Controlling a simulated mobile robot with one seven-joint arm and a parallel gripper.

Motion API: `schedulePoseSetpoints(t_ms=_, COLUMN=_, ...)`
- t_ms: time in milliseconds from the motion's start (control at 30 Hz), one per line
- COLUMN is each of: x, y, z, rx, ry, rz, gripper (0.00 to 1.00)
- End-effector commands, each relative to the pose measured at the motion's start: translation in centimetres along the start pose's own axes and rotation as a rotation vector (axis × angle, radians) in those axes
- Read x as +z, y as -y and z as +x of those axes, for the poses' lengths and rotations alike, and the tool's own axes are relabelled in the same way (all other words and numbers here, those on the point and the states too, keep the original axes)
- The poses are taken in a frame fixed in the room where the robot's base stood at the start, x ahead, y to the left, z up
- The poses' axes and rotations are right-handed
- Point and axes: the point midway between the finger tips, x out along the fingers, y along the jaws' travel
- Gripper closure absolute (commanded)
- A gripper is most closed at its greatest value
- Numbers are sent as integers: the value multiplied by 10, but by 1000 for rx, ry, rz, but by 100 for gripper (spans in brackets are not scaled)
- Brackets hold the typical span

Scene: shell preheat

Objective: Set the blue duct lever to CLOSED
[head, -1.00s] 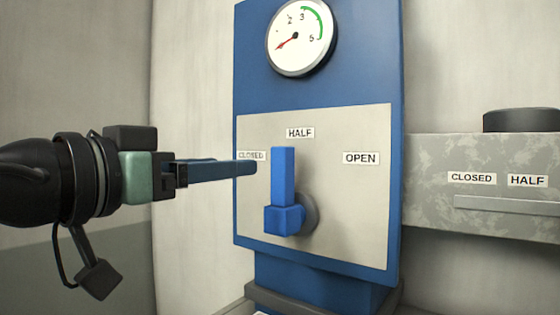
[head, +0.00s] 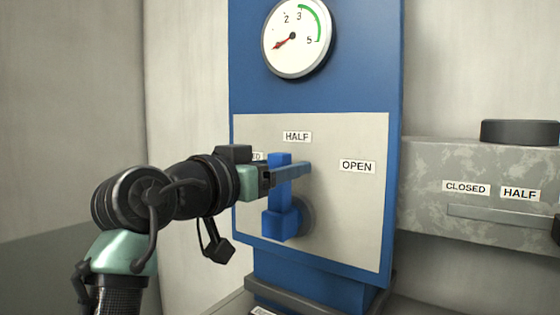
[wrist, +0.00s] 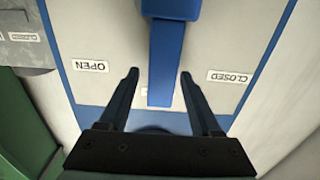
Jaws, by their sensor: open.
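The blue duct lever (head: 279,218) stands upright on the grey plate of the blue panel, pointing at the HALF label (head: 297,137). The OPEN label (head: 357,167) is to its right, and the CLOSED label is mostly hidden behind my arm in the head view. My gripper (head: 308,168) is at the upper part of the lever. In the wrist view, my gripper (wrist: 159,75) is open, with one finger on each side of the lever (wrist: 165,65). Gaps show between the fingers and the lever. The CLOSED label (wrist: 230,77) also shows there.
A round gauge (head: 296,38) with a red needle is above the plate. To the right is a grey mottled box (head: 425,180) with CLOSED and HALF labels, a slot and a black round knob (head: 519,132) on top.

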Motion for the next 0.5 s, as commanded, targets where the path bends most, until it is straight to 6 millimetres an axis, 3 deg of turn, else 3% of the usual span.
schedulePoseSetpoints(t_ms=167, x=1, y=0, z=0, rx=0, ry=1, rz=-1, gripper=35)
schedulePoseSetpoints(t_ms=500, x=0, y=0, z=0, rx=0, ry=1, rz=-1, gripper=94)
